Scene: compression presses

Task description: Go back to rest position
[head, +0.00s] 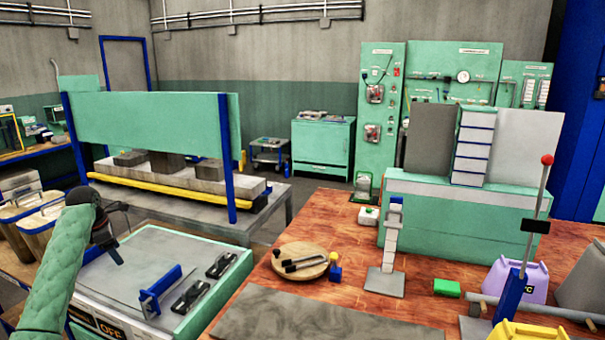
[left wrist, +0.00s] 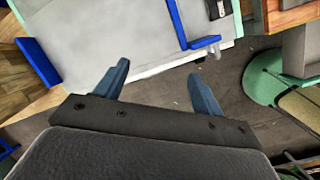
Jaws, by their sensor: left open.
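My left arm, in a green padded sleeve, comes in at the lower left of the head view. My left gripper (head: 112,248) is above the left part of the grey-topped press bench (head: 150,255). In the left wrist view its two blue fingers (left wrist: 158,88) are spread apart with nothing between them. Below them show the edge of a pale grey surface with blue parts and the dark floor. My right gripper is in neither view.
A blue bracket (head: 160,290) and black clamps (head: 222,264) sit on the bench top. To the right, a wooden table (head: 290,240) holds a round board (head: 300,256), a lever press (head: 520,262) and a purple jug (head: 530,281). A green guard panel (head: 150,118) stands behind.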

